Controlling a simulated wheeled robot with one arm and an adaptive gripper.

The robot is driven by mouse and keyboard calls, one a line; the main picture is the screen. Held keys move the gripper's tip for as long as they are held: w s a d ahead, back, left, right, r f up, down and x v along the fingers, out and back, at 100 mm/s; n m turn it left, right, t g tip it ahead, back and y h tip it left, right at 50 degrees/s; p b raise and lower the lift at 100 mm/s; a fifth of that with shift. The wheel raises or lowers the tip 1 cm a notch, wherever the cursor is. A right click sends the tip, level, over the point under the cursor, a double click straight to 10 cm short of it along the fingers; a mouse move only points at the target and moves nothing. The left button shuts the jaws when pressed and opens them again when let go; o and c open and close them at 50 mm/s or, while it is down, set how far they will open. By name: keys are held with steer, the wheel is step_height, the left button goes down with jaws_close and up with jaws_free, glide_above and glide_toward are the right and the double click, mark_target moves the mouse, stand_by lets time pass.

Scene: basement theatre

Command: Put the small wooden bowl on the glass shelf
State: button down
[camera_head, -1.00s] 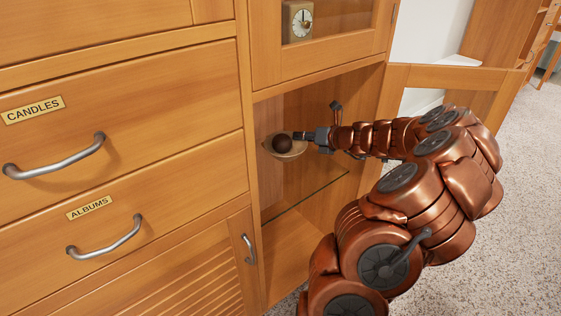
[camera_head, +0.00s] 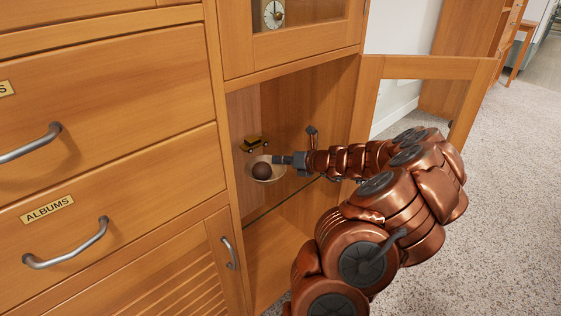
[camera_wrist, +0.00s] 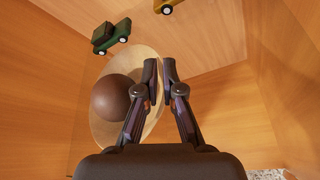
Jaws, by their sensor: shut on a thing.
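The small pale wooden bowl (camera_head: 260,177) is inside the open cabinet, with a dark brown ball (camera_head: 261,171) in it. My gripper (camera_head: 278,160) is shut on the bowl's right rim. The wrist view shows the fingertips (camera_wrist: 158,75) pinching the rim, with the bowl (camera_wrist: 136,62) tilted in that picture and the ball (camera_wrist: 118,98) inside. The glass shelf (camera_head: 268,211) spans the cabinet and shows mainly by its front edge. The bowl is over the shelf area; I cannot tell whether it touches the glass.
A yellow toy car (camera_head: 257,140) stands behind the bowl. The wrist view shows a green toy truck (camera_wrist: 111,35) close to the bowl's far rim. Wooden side walls bound the compartment.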

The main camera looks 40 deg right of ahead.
steer(key=c, duration=1.3)
jaws_free()
steer(key=p+v, duration=0.3)
steer(key=v, duration=0.7)
steer(key=shift+s+d+r+p, duration=0.1)
steer(key=shift+s+r+p, duration=0.1)
steer(key=shift+p, duration=0.15)
steer(key=shift+s+r, duration=0.15)
steer(key=shift+s, duration=0.6)
